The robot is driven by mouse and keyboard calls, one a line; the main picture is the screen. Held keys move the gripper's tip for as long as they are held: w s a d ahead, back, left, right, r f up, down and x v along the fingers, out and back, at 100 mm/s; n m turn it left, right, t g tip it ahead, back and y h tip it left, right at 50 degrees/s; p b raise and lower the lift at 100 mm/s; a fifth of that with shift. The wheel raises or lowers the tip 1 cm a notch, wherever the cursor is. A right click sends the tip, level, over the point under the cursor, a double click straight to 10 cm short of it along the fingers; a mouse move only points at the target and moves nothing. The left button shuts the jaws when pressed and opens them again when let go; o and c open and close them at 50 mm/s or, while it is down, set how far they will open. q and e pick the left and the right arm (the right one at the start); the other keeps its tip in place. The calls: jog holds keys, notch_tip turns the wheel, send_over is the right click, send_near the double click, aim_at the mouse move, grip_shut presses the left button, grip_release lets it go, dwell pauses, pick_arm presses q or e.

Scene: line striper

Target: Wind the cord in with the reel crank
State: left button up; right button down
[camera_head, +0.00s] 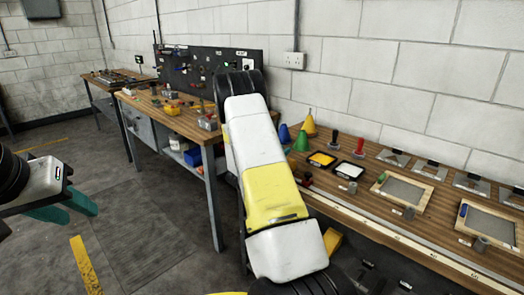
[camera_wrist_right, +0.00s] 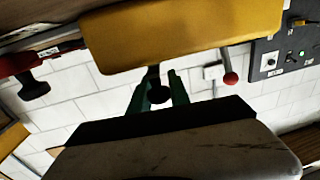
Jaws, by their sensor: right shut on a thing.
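In the right wrist view, the green fingers of my right gripper (camera_wrist_right: 158,103) are shut on a small dark round knob (camera_wrist_right: 158,94), which looks like the crank handle. A stem runs up from the knob toward a yellow block-like body (camera_wrist_right: 180,38), probably the reel. In the head view my right arm covers this area, and the right gripper, crank and reel are hidden. My left gripper (camera_head: 78,208), with teal fingers, is at the left edge over the floor, its fingers apart and empty. I cannot make out the cord.
A long wooden bench (camera_head: 400,225) along the wall holds coloured cones, trays, stamp-like tools and framed plates. A second workbench (camera_head: 150,105) with a black panel (camera_head: 205,75) stands further back. In the wrist view a red ball knob (camera_wrist_right: 230,78) is nearby. The floor at left is clear.

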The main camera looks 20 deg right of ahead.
jog(key=n+t+y, duration=0.6)
jog(key=shift+s+d+t+y, duration=0.1)
jog(key=shift+t+y, duration=0.3)
jog(key=n+t+y, duration=0.2)
jog(key=n+y, duration=0.1)
jog(key=y, duration=0.2)
jog(key=shift+n, duration=0.3)
jog(key=shift+n+y, duration=1.4)
jog(key=shift+y, duration=0.8)
jog(key=shift+r, duration=0.1)
jog(key=c, duration=1.2)
grip_release()
jog(key=s, duration=0.7)
jog(key=shift+s, duration=0.25)
